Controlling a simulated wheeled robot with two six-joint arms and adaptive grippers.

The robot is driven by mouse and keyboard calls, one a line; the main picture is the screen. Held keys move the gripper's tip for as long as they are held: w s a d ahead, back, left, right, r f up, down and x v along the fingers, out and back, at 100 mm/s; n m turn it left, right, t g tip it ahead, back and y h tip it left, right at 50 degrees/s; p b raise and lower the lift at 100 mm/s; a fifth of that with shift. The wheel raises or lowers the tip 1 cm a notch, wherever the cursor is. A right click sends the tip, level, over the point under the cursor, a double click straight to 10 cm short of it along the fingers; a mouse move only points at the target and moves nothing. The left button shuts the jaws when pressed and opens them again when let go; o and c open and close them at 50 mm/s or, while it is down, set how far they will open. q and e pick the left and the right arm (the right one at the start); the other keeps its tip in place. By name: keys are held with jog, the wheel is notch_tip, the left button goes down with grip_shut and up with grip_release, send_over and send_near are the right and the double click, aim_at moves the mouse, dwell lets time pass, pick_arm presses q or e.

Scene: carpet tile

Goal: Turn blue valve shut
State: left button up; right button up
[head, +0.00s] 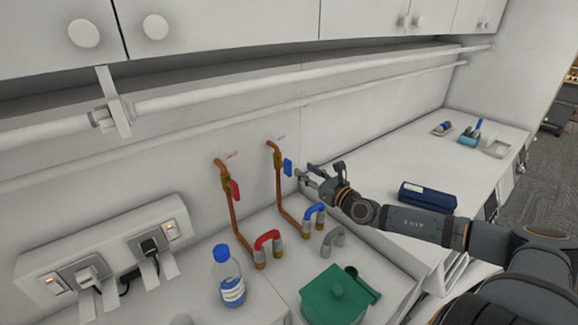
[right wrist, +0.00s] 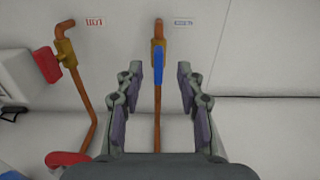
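The blue valve handle (head: 288,167) sits on a brass body on the right copper pipe (head: 279,195) against the wall. In the right wrist view the blue handle (right wrist: 158,67) points down along its pipe, between my fingers in the picture. My right gripper (head: 301,174) is open just right of the handle; in its wrist view the two fingers (right wrist: 158,85) stand apart on either side of it. I see a gap between each finger and the handle. My left gripper is not in view.
A red valve (head: 235,190) is on the left copper pipe. A blue case (head: 427,196) lies on the right counter. White pipes run along the wall above.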

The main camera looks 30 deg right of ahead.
aim_at(291, 163)
jog(key=w+p, duration=0.1)
jog(key=w, duration=0.2)
jog(key=w+p, duration=0.2)
jog(key=w, duration=0.1)
jog(key=w+a+p, duration=0.1)
jog(key=w+p, duration=0.1)
jog(key=w, duration=0.1)
jog(key=shift+w+f, duration=0.1)
jog(key=shift+f, duration=0.1)
jog(key=shift+w+f, duration=0.1)
jog(key=shift+w, duration=0.1)
jog(key=shift+s+d, duration=0.1)
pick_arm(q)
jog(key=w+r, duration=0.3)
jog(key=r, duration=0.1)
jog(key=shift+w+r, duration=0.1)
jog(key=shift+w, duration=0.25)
pick_arm(e)
grip_shut()
